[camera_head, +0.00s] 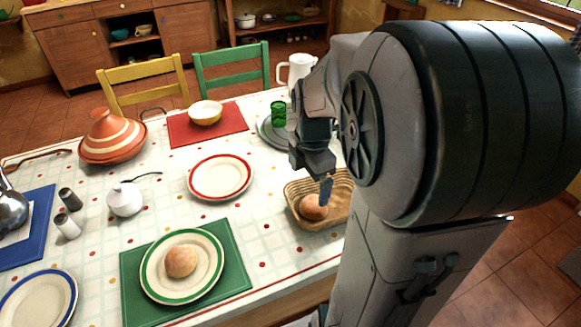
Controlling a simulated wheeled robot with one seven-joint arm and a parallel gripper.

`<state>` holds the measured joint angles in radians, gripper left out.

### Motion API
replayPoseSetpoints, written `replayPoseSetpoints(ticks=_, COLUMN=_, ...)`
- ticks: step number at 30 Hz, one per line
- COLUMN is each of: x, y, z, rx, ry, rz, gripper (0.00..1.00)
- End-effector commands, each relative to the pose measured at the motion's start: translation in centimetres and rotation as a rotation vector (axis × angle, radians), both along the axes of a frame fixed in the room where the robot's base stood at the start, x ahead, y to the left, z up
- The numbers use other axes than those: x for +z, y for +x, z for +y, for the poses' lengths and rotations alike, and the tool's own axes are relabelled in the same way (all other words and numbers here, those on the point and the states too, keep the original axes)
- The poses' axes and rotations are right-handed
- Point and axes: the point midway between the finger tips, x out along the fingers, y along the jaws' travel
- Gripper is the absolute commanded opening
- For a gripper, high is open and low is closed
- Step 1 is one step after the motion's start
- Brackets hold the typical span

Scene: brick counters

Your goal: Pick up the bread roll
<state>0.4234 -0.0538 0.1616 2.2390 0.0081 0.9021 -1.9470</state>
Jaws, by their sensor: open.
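One bread roll (313,207) lies in a wicker basket (292,190) at the table's right side. My gripper (325,188) is open, pointing down over the basket, with a finger at the roll's upper right. I cannot tell whether the finger touches the roll, and the other finger is not clearly visible. A second bread roll (181,262) sits on a green-rimmed plate (160,289) on a green placemat (131,293), well to the left of my gripper. My arm hides part of the basket's right side.
A red-rimmed plate (220,177) stands left of the basket. A green glass (278,114), grey plates (266,133) and a white pitcher (297,69) stand behind it. A tagine (112,138), a white sugar bowl (125,200) and shakers (67,226) are farther left. Clear cloth lies between the basket and green placemat.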

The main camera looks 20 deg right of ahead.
Motion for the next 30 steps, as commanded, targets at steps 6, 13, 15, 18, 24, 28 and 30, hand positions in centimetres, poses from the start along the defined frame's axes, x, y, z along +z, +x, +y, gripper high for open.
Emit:
replayPoseSetpoints(ticks=6, x=-0.5, y=1.5, z=-2.6, rx=0.356, ry=0.007, rz=0.026, gripper=0.97)
replayPoseSetpoints(ticks=13, x=-0.9, y=2.2, z=-3.9, rx=0.547, ry=0.012, rz=0.030, gripper=0.97)
replayPoseSetpoints(ticks=15, x=-1.5, y=2.2, z=-4.0, rx=0.565, ry=0.014, rz=0.032, gripper=0.97)
replayPoseSetpoints(ticks=18, x=-3.1, y=2.2, z=-4.0, rx=0.572, ry=0.014, rz=0.033, gripper=0.97)
replayPoseSetpoints(ticks=24, x=-7.1, y=2.3, z=-3.8, rx=0.571, ry=0.015, rz=0.032, gripper=0.97)
replayPoseSetpoints(ticks=28, x=-8.8, y=2.4, z=-3.8, rx=0.571, ry=0.014, rz=0.031, gripper=0.97)
replayPoseSetpoints(ticks=30, x=-9.3, y=2.5, z=-3.8, rx=0.571, ry=0.013, rz=0.030, gripper=0.97)
